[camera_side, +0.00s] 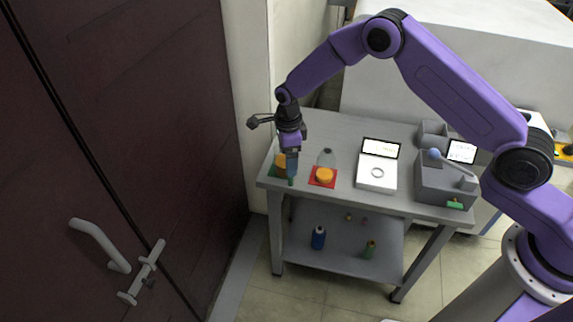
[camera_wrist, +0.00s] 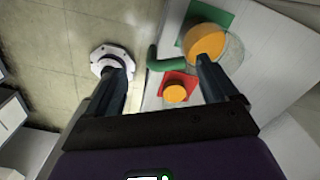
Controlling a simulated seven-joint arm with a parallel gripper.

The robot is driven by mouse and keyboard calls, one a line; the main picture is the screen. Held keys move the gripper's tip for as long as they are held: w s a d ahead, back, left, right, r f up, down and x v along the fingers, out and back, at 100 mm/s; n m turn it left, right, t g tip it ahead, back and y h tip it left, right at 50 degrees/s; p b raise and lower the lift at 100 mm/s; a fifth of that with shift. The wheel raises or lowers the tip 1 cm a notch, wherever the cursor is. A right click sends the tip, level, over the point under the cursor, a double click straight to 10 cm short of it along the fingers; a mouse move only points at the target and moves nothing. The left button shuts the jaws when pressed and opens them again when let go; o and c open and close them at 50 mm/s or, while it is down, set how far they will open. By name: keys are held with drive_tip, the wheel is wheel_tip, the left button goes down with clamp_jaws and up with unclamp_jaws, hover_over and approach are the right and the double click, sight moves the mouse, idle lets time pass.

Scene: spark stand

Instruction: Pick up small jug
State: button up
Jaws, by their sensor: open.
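My gripper (camera_side: 291,174) points down at the table's left front corner, beside the green mat (camera_side: 269,171). In the wrist view my gripper (camera_wrist: 160,63) has its fingers wide apart with nothing held. A green curved piece (camera_wrist: 166,64) shows between the fingers. An orange round thing (camera_wrist: 205,42) is by the green mat (camera_wrist: 187,22), beside a clear round outline (camera_wrist: 235,49) partly hidden by a finger. A clear vessel (camera_side: 325,158) stands behind the red mat (camera_side: 315,183). I cannot tell for sure which is the small jug.
An orange round thing (camera_side: 325,174) sits on the red mat. Right of it are a white device with a ring (camera_side: 377,180) and a grey box (camera_side: 430,187). The lower shelf (camera_side: 340,246) holds several small bottles. A dark door (camera_side: 120,150) stands left of the table.

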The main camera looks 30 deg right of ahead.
drive_tip(key=shift+w+d+f, duration=0.1)
drive_tip(key=shift+d+f, duration=0.1)
drive_tip(key=shift+f, duration=1.3)
drive_tip(key=shift+w+d+f, duration=0.1)
drive_tip(key=shift+d+f, duration=0.05)
drive_tip(key=shift+f, duration=1.3)
drive_tip(key=c, duration=1.5)
drive_tip(key=shift+o, duration=0.2)
drive_tip(key=shift+r, duration=0.15)
drive_tip(key=shift+r, duration=4.8)
drive_tip(key=shift+r, duration=0.1)
